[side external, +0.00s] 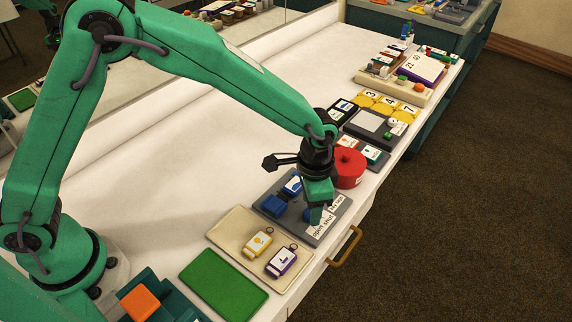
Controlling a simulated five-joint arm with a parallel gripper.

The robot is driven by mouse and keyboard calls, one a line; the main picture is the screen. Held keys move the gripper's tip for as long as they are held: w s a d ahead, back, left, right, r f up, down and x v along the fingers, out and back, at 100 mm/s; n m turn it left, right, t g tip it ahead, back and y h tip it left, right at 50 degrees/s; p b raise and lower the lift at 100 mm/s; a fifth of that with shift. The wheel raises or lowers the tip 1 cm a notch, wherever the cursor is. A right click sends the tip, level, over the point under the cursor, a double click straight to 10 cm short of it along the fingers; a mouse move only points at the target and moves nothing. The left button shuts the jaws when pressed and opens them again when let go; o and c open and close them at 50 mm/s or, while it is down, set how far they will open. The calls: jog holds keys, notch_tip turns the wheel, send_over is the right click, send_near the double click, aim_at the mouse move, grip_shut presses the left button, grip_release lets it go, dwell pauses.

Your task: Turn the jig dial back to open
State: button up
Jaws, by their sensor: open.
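The jig is a grey plate (340,217) near the table's front edge, with white labels (322,228) reading "open" and "shut" on its near side. A small blue part (308,214), possibly the dial, shows on the plate just left of my gripper and is partly hidden by it; I cannot tell which way it points. A blue block (274,206) and a blue tag with a white face (293,186) are also on the plate. My gripper (317,217) points down over the plate beside the labels, open, with no object seen in it. I cannot tell whether it touches the blue part.
A red round drum (351,166) stands close behind my gripper. The white table (180,160) is clear behind the jig.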

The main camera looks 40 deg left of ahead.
notch_tip(320, 180, up, 6)
jog(key=shift+r, duration=0.1)
dwell(0.4)
jog(key=shift+a+r, duration=0.1)
jog(key=shift+r, duration=0.05)
jog(key=shift+a+r, duration=0.2)
jog(key=s+a+r+n+t, duration=0.2)
jog(key=s+a+r+n, duration=0.25)
jog(key=a+r, duration=0.85)
jog(key=s+a+r+n+t, duration=0.1)
jog(key=s+a+n+t, duration=0.2)
jog(key=s+a, duration=0.9)
jog(key=shift+s+r+n+t, duration=0.35)
jog(key=shift+s+n, duration=0.1)
jog(key=shift+s, duration=0.4)
